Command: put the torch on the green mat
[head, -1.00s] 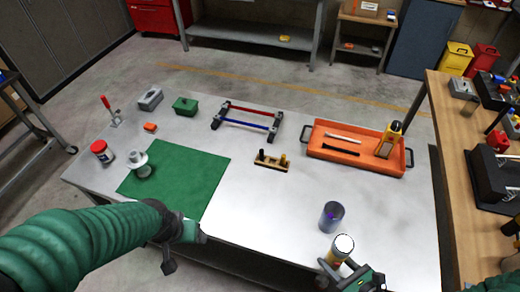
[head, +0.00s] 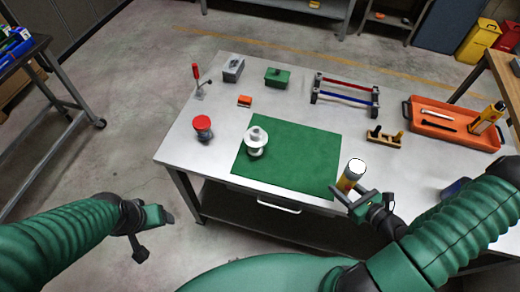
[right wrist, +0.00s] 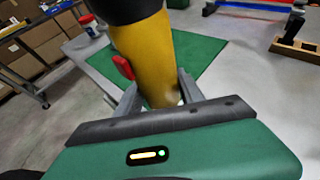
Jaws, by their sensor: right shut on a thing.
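The torch (head: 349,178) is yellow with a dark head and a pale round lens on top. My right gripper (head: 352,200) is shut on it and holds it roughly upright at the front right corner of the green mat (head: 300,158). In the right wrist view, the torch's yellow body (right wrist: 150,60) with a red button stands between the two fingers, and the mat (right wrist: 192,50) lies beyond it. I cannot tell the torch's height over the table. My left gripper (head: 155,235) is open and empty, off the table's front left.
A white flanged spool (head: 255,142) stands on the mat's left side. A red-lidded jar (head: 203,127) stands to its left. The mat's middle and right are clear.

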